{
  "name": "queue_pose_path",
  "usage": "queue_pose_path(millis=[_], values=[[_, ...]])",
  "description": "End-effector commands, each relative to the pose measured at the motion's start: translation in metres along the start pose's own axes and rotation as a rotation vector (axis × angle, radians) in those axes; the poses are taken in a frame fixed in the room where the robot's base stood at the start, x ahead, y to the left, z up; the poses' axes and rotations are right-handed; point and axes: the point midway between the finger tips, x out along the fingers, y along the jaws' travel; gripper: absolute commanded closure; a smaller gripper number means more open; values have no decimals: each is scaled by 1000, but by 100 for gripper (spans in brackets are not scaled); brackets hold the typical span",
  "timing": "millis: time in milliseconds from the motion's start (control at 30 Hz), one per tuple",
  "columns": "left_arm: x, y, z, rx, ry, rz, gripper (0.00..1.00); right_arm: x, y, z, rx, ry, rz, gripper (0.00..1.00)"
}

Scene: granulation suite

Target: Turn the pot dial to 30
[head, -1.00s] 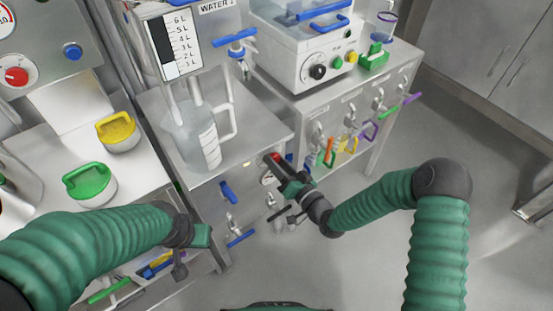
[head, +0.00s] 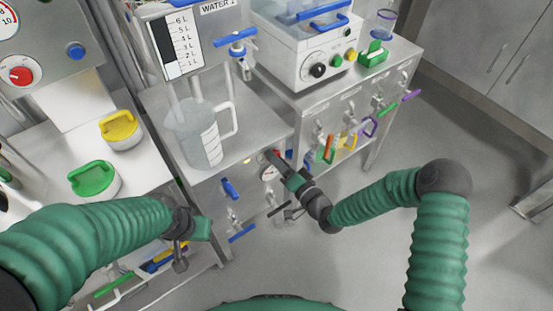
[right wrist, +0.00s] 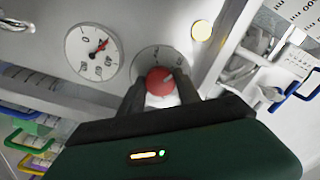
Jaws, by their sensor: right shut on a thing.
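The dial is a red knob (right wrist: 160,82) on a round grey scale plate (right wrist: 152,57), on the front of the steel cabinet below the water jug. In the right wrist view my right gripper (right wrist: 160,88) has one finger on each side of the knob and is shut on it. In the head view my right gripper (head: 273,160) reaches the cabinet front, and the knob is mostly hidden. Much of the scale is covered by the fingers, so the setting cannot be read. My left gripper (head: 190,232) hangs in front of the left bench, away from the dial; its jaws are unclear.
A round gauge (right wrist: 93,53) with a red needle sits left of the dial, and a lit yellow lamp (right wrist: 202,31) is to the right. A clear jug (head: 205,135) stands on the cabinet top. The floor at right is clear.

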Motion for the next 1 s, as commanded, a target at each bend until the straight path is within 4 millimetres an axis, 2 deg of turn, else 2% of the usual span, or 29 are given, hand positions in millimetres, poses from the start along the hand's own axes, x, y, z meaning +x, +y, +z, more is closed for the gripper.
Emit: queue_pose_path(millis=[100, 133, 300, 567, 667, 767, 1000], values=[[0, 0, 0, 0, 0, 0, 100, -2, 4, 0, 1, -1, 10, 100], [0, 0, 0, 0, 0, 0, 100, -2, 4, 0, 1, -1, 10, 58], [0, 0, 0, 0, 0, 0, 100, -1, 3, 0, 0, -1, 7, 39], [0, 0, 0, 0, 0, 0, 100, -1, 1, 0, -1, 0, 4, 39], [-2, 0, -1, 0, 0, 0, 100, -8, 1, 0, 0, -1, 4, 39], [-8, 0, -2, 0, 0, 0, 100, -25, 0, -2, 2, 0, 6, 39], [-22, 0, -5, 0, 0, 0, 100, -95, 0, -2, 3, 1, 9, 39]])
